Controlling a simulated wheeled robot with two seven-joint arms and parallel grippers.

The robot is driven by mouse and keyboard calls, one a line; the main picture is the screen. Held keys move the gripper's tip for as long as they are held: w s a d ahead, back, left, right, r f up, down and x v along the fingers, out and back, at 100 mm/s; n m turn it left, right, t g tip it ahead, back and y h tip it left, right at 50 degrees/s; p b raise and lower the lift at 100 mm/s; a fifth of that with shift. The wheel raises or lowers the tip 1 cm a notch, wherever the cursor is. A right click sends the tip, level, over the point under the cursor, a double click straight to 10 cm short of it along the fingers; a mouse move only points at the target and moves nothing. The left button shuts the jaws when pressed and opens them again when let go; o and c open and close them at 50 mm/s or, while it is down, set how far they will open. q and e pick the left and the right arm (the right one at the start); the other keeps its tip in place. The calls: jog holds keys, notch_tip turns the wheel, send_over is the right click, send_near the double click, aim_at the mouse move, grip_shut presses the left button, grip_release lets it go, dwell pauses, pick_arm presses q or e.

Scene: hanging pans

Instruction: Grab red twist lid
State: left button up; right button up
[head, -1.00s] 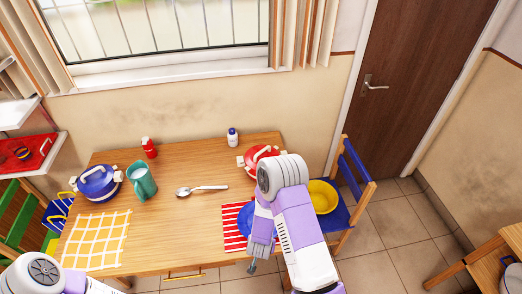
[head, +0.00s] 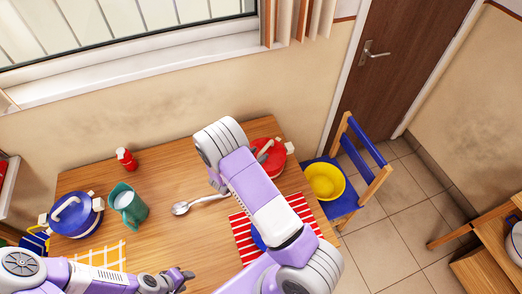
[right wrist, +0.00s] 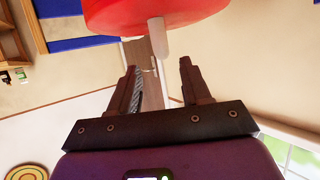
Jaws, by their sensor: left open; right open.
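A red pot with a red lid (head: 269,152) and pale handles stands at the right end of the wooden table in the head view, partly covered by my right arm. In the right wrist view a red rounded body (right wrist: 200,12) with a white handle fills the top, just beyond my right gripper (right wrist: 158,82). I cannot tell whether that part is lid or pot. The right fingers are apart with nothing between them; in the head view my arm hides them. My left gripper (head: 184,277) is open over the table's front, away from the pot.
On the table (head: 175,235) are a blue pot (head: 75,218), a teal pitcher (head: 130,210), a spoon (head: 195,204), a red bottle (head: 126,158) and a red striped mat (head: 242,240). A blue chair (head: 340,195) with a yellow bowl (head: 322,180) stands right of the table.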

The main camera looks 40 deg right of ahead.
aim_at(263, 149)
jog(key=x, duration=0.7)
jog(key=shift+w+a+f, duration=0.1)
jog(key=shift+w, duration=0.2)
grip_shut()
